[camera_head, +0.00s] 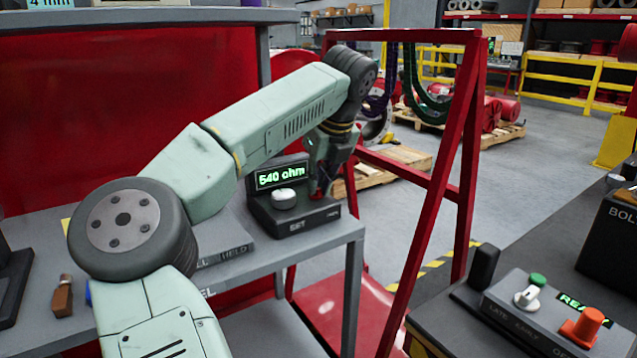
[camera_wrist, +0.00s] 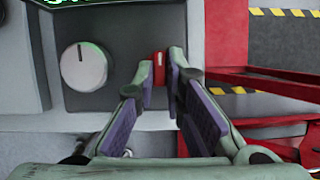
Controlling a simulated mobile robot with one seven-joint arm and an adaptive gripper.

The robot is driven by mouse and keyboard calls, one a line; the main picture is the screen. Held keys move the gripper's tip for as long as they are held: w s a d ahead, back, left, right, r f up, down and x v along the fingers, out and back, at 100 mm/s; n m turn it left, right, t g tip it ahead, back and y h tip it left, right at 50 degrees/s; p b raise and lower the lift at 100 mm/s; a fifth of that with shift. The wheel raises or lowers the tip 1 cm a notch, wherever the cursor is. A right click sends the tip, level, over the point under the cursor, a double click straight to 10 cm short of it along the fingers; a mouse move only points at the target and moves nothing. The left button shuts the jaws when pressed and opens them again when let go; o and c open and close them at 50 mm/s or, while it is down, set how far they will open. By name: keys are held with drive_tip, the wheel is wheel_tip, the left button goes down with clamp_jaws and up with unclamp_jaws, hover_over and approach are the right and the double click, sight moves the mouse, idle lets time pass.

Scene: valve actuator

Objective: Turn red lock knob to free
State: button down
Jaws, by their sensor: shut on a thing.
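The red lock knob (camera_wrist: 159,66) shows in the wrist view as a narrow red piece on the right side of a dark device box. My gripper (camera_wrist: 160,84) is shut on it, with a fingertip on each side. In the head view, my gripper (camera_head: 321,182) points down at the right end of the box (camera_head: 314,217), and the knob is mostly hidden there. The box has a large white dial (camera_wrist: 84,66), also seen in the head view (camera_head: 284,199). Its green display (camera_head: 282,177) reads "540 ohm", and its front reads "SET".
The box stands near the right edge of a grey bench (camera_head: 325,238). A red metal frame (camera_head: 440,180) rises just right of the bench.

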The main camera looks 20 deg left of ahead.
drive_tip(key=c, duration=1.7)
unclamp_jaws()
drive_tip(key=shift+o, duration=0.2)
drive_tip(key=v, duration=1.2)
